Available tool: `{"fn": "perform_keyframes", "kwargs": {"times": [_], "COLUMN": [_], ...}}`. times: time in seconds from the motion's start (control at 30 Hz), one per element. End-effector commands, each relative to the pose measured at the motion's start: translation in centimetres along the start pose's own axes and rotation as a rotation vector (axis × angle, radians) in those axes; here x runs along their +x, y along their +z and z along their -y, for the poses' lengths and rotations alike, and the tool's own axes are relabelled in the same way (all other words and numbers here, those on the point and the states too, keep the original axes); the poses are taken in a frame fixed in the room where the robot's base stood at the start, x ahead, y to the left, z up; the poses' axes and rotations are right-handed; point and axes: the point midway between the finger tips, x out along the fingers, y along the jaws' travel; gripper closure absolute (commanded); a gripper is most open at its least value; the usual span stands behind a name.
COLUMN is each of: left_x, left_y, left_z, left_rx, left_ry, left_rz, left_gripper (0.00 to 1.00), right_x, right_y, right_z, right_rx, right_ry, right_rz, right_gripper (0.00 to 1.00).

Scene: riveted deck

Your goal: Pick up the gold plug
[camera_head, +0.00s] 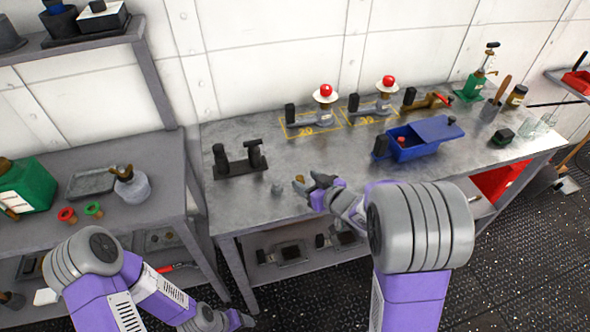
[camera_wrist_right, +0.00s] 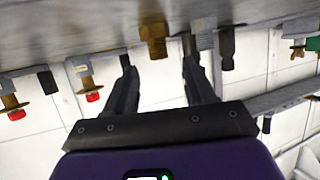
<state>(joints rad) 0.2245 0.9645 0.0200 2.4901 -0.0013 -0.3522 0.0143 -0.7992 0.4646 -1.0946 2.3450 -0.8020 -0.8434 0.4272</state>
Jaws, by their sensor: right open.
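The gold plug (camera_wrist_right: 153,36) shows in the right wrist view, which is upside down, standing on the metal bench top (camera_wrist_right: 90,25). It lies ahead of and between the two fingers of my right gripper (camera_wrist_right: 158,70), which is open and empty. In the head view the plug is a tiny gold spot (camera_head: 300,178) by the fingertips of my right gripper (camera_head: 306,186), partly hidden. I cannot tell whether a finger touches it. My left gripper (camera_head: 240,320) is low at the bottom edge, beside the bench's front legs, and its jaws are unclear.
A small grey piece (camera_head: 277,189) stands just left of the right gripper. Behind it is a dark two-post stand (camera_head: 238,167). A blue box (camera_head: 415,149) is to the right. Red-knobbed clamps (camera_head: 325,95) stand at the back. The front left bench top is clear.

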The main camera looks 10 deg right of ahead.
Motion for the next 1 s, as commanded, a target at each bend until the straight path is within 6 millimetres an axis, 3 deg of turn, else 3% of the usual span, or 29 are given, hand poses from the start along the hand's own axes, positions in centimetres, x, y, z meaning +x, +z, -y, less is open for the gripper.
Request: {"fn": "perform_keyframes", "kwargs": {"times": [0.7,1.0], "left_x": [3.0,3.0], "left_y": [-0.1,-0.1], "left_z": [1.1,1.1], "left_rx": [-0.001,0.000], "left_ry": [0.000,0.000], "left_rz": [0.001,0.001], "left_gripper": [0.34,0.34], "right_x": [7.0,7.4], "right_y": [0.9,0.7], "right_z": [-0.2,-0.2], "right_rx": [-0.003,0.000], "right_ry": [0.000,0.000], "right_rz": [0.002,0.001], "right_gripper": [0.46,0.46]}}
